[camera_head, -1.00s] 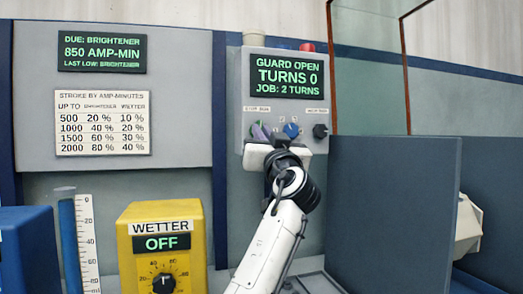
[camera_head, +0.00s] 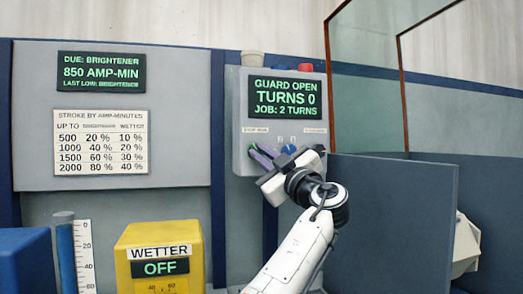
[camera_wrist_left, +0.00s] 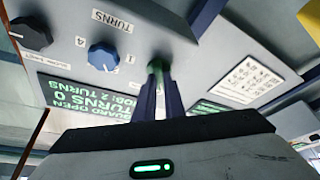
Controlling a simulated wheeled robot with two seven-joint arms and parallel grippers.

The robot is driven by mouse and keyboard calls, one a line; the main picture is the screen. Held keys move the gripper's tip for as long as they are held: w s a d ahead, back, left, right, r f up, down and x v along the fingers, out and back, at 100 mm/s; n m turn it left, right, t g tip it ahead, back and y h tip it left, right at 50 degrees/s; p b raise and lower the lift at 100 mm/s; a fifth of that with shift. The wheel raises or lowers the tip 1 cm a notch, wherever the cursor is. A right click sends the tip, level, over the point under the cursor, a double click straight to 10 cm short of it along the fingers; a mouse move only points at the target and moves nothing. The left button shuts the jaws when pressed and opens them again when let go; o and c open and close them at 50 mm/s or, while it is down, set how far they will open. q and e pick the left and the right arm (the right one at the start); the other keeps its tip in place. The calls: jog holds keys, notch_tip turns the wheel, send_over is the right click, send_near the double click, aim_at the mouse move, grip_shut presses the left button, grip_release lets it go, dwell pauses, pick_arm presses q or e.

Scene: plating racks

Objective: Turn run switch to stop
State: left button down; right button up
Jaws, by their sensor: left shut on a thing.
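The run switch (camera_wrist_left: 157,68) is a small green knob at the lower left of the grey control box (camera_head: 240,110), under a stop/run label (camera_head: 256,130). My left gripper (camera_head: 261,153) is shut on this knob, with its body tilted. In the left wrist view its two dark fingers (camera_wrist_left: 158,84) lie on either side of the green knob. The fingers hide most of the knob, so its pointing direction cannot be told. The box's screen (camera_head: 287,98) reads guard open, turns 0, job 2 turns. My right gripper is not in view.
A blue turns knob (camera_wrist_left: 103,57) and a black knob (camera_wrist_left: 30,34) sit close to the run switch. A grey panel (camera_head: 395,215) stands right of my arm. A yellow wetter box (camera_head: 130,260) reading off and a measuring tube (camera_head: 65,250) stand left.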

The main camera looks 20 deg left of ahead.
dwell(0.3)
pick_arm(q)
jog(key=shift+f, duration=0.1)
jog(key=c, duration=2.1)
grip_release()
jog(key=shift+o, duration=1.3)
